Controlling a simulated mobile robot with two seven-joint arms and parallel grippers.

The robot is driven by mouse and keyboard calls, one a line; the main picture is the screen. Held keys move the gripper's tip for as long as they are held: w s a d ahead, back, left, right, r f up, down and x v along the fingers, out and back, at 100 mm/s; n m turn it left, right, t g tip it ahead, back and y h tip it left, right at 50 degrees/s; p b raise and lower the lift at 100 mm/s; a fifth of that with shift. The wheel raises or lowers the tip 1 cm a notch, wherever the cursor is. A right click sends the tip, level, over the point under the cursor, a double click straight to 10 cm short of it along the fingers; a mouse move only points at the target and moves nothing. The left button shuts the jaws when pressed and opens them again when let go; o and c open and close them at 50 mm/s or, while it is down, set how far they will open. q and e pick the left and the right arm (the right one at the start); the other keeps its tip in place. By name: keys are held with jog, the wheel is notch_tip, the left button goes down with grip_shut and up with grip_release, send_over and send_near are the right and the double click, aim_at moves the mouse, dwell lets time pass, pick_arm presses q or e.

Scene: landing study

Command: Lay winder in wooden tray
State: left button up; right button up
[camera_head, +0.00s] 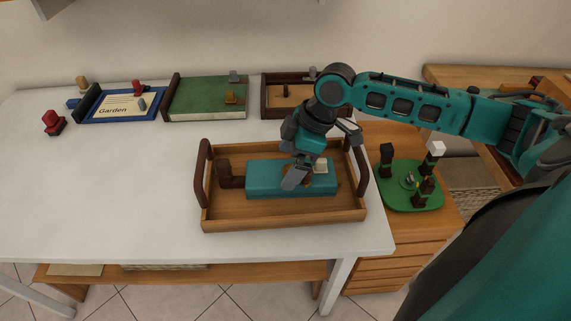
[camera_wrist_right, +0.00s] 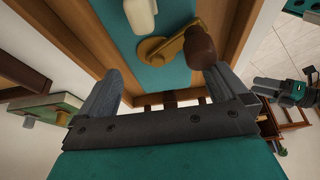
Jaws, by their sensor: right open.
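The wooden tray (camera_head: 215,215) with dark handles stands on the white table. A teal box (camera_head: 262,178) lies in it. In the right wrist view, a brass crank piece with a brown knob (camera_wrist_right: 165,47), which looks like the winder, lies on the teal box (camera_wrist_right: 175,75). My right gripper (camera_head: 293,180) is low over the box. Its fingers (camera_wrist_right: 165,82) are apart with nothing seen gripped between them; the brown knob is near the right-hand fingertip. What looks like my left gripper (camera_wrist_right: 300,88) shows small at the right wrist view's edge.
A cream block (camera_head: 320,166) sits on the teal box. A dark brown block (camera_head: 229,176) stands at the tray's left end. A green box (camera_head: 207,97), a blue Garden board (camera_head: 122,106) and another wooden tray (camera_head: 267,102) line the back.

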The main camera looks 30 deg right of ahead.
pick_arm(q)
jog(key=shift+s+a+r+p, duration=0.15)
jog(key=shift+s+a+p, duration=0.2)
jog(key=shift+a+p, duration=0.3)
pick_arm(e)
jog(key=v, duration=0.9)
jog(key=shift+r, duration=0.25)
pick_arm(q)
jog(key=shift+d+r, duration=0.1)
jog(key=shift+d, duration=0.05)
pick_arm(e)
jog(key=shift+d, duration=0.1)
jog(key=shift+s, duration=0.1)
